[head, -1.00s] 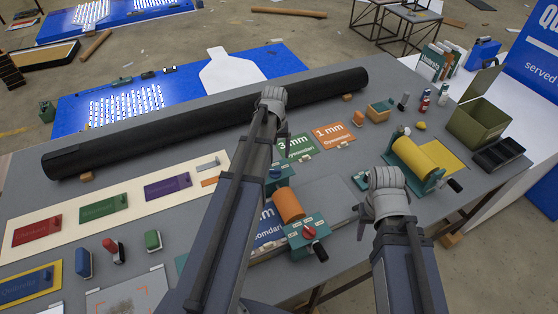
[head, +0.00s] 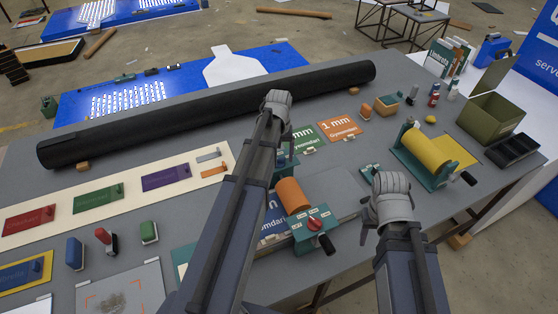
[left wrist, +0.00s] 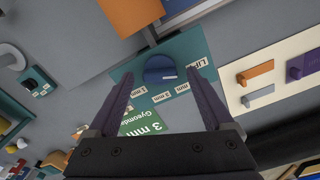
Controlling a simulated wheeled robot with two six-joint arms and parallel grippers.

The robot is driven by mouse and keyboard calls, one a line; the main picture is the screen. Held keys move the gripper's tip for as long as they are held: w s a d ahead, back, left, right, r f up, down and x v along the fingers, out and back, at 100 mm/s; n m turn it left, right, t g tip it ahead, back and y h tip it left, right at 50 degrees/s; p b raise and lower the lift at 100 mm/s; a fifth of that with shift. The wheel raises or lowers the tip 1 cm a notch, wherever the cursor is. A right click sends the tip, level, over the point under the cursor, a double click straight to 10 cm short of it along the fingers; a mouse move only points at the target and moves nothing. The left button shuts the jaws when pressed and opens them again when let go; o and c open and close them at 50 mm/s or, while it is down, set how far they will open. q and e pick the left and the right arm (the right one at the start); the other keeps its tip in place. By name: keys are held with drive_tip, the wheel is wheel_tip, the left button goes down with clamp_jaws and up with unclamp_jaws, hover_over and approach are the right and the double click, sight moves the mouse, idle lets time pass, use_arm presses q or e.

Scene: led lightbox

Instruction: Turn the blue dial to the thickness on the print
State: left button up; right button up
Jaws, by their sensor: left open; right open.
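The blue dial (left wrist: 160,70) is a round knob with a white pointer mark, on a teal plate (left wrist: 200,57) marked 1 mm, 2 mm, 3 mm and LIFT. The pointer aims to the right in the left wrist view. My left gripper (left wrist: 160,80) is open, one fingertip on each side of the dial in that view; contact is not visible. In the head view my left gripper (head: 278,98) and arm hide most of the dial's unit. A blue print (head: 273,222) lies by the orange roller (head: 292,195), its number hidden by my arm. My right gripper (head: 390,183) is open and empty.
A green 3 mm card (head: 299,145) and an orange 1 mm card (head: 340,129) lie behind the press. A red dial (head: 315,224) sits at the roller's near end. A yellow roller unit (head: 427,155) stands right; a long black roll (head: 200,115) lies behind.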

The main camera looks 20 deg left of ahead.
use_arm(q)
clamp_jaws()
idle(0.8)
